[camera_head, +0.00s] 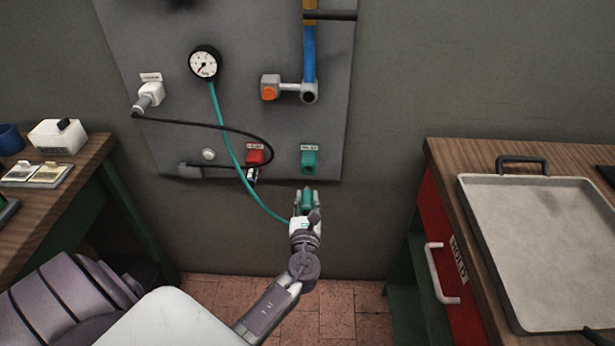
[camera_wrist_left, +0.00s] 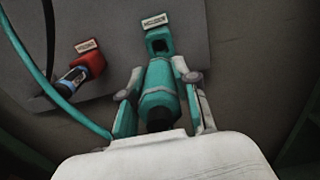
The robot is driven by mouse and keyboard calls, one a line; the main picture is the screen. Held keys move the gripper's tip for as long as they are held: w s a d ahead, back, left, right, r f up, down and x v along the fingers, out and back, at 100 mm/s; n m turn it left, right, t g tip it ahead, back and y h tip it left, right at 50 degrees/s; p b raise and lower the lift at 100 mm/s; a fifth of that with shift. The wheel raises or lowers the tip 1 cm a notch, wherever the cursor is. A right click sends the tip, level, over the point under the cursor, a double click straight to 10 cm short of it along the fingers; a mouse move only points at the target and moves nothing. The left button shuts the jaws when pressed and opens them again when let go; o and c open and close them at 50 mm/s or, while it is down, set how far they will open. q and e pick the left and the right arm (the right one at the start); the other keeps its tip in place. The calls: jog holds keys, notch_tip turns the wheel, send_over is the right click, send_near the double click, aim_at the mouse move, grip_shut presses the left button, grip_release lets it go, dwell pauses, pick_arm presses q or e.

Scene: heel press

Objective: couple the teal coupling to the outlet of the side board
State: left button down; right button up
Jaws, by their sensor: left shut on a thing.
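My left gripper (camera_head: 306,199) is shut on the teal coupling (camera_wrist_left: 158,88), which shows between its two fingers in the left wrist view. The teal hose runs from the gauge (camera_head: 205,63) down to the gripper. The teal outlet (camera_head: 309,160) is on the lower right of the grey side board (camera_head: 240,115), with a small label above it. In the left wrist view the outlet (camera_wrist_left: 158,42) lies straight beyond the coupling's front end, and I cannot tell from this view how wide the gap is. In the head view the gripper is just below the outlet. My right gripper is not in view.
A red outlet (camera_head: 255,153) with a black hose's end in it sits left of the teal one. An orange-ended valve (camera_head: 270,88) is above. A wooden bench with a metal tray (camera_head: 545,250) stands at right, another bench (camera_head: 85,165) at left.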

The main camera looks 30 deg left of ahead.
aim_at(307, 198)
pick_arm(q)
jog(key=shift+s+d, duration=0.2)
jog(key=shift+s, duration=0.15)
jog(key=shift+r, duration=0.1)
notch_tip(307, 198, up, 24)
jog(key=p, duration=2.3)
jog(key=shift+x, duration=2.55)
jog(key=shift+b+x, duration=0.35)
jog(key=shift+x, duration=0.9)
jog(key=shift+w, duration=0.2)
